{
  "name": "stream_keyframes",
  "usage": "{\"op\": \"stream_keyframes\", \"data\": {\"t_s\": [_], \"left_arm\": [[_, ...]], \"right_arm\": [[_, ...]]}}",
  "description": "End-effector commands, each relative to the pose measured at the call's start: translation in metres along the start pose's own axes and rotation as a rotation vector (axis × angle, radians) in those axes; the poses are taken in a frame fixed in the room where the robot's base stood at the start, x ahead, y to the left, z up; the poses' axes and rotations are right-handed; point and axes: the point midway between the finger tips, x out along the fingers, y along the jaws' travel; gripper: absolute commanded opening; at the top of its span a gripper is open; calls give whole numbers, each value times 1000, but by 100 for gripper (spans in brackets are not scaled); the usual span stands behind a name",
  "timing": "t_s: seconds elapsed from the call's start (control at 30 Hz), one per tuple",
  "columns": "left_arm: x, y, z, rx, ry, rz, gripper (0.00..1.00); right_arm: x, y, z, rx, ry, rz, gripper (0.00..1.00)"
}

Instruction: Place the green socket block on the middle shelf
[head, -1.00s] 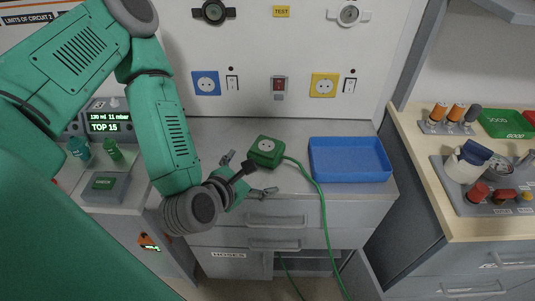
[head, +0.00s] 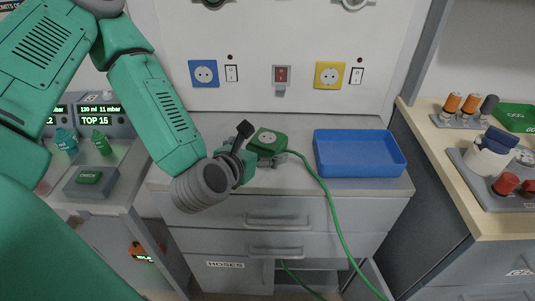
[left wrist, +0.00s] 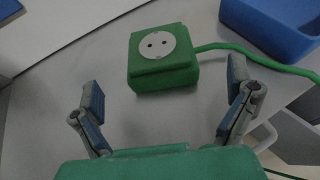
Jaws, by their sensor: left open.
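The green socket block (head: 268,141) sits on the grey counter (head: 290,182), left of the blue tray, with a green cable running from its right side. It has a round pale socket on top and also shows in the left wrist view (left wrist: 162,62). My left gripper (head: 252,160) is open beside the block, on its near left side. In the left wrist view the two fingers (left wrist: 166,92) are spread wide, with the block just ahead between their lines and not gripped. In the head view my wrist mostly hides the fingers. I cannot tell which surface is the middle shelf.
A blue tray (head: 360,155) stands right of the block. The green cable (head: 335,215) hangs over the counter's front edge. Below are drawers (head: 275,220) and an open compartment (head: 305,281). A grey CHECK box (head: 90,181) stands left; a wooden side counter (head: 450,165) is right.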

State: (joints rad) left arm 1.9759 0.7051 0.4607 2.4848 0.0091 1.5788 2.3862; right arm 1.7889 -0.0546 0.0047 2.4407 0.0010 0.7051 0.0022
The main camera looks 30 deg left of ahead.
Motion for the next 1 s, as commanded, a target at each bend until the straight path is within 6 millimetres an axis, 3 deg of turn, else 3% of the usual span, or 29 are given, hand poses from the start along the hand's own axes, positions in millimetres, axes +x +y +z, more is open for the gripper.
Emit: {"op": "stream_keyframes", "data": {"t_s": [0.27,0.5,0.83,1.0], "left_arm": [[20,1,-1,1,0,1,97],[55,1,-5,1,0,0,97],[62,2,-6,-1,1,-1,97],[62,2,-6,-1,2,-1,38]], "right_arm": [[8,0,0,0,0,0,40],[8,0,0,0,1,0,40],[9,0,0,0,0,0,40],[9,0,0,0,0,0,40]]}}
